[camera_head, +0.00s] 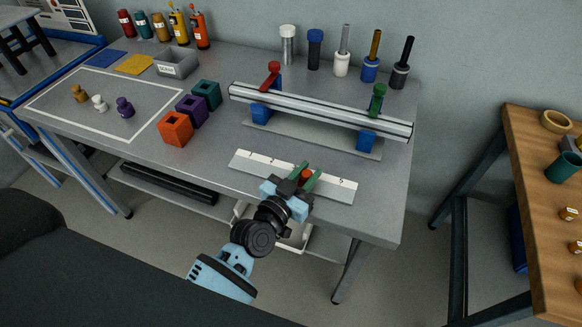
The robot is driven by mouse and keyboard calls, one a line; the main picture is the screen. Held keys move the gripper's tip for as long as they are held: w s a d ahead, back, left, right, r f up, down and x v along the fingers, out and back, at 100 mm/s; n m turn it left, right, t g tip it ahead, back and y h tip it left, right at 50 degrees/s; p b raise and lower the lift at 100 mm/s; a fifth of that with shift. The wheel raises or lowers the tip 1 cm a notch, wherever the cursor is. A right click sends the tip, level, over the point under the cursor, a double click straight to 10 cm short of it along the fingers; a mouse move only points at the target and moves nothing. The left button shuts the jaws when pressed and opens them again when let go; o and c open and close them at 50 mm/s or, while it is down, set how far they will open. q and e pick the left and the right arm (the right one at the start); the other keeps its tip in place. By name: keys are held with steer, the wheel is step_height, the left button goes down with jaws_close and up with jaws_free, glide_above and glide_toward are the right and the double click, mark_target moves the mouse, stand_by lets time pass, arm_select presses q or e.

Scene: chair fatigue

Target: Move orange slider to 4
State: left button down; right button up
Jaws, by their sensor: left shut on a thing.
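The orange slider (305,174) sits on a white numbered scale bar (336,188) near the front edge of the table. My left gripper (304,179) comes in from the front and is shut on the orange slider, its green fingers on either side of it. Of the scale's marks, a 5 shows to the right of the gripper and some small marks show to the left. The gripper hides the middle of the bar, so I cannot tell which number the slider is at. My right gripper is not in view.
Behind the scale, a silver rail (320,107) on blue blocks carries a red and a green clamp. Orange (175,129), purple and teal boxes stand to the left. Several upright tools line the back. A wooden table (553,190) stands at the right.

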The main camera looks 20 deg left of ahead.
arm_select(q)
steer(key=shift+d, duration=0.9)
steer(key=c, duration=1.2)
jaws_free()
steer(key=shift+c, duration=0.2)
steer(key=shift+s+a, duration=0.1)
steer(key=shift+s, duration=0.05)
steer(key=v, duration=0.7)
steer(key=shift+s, duration=0.25)
steer(key=shift+a, duration=0.1)
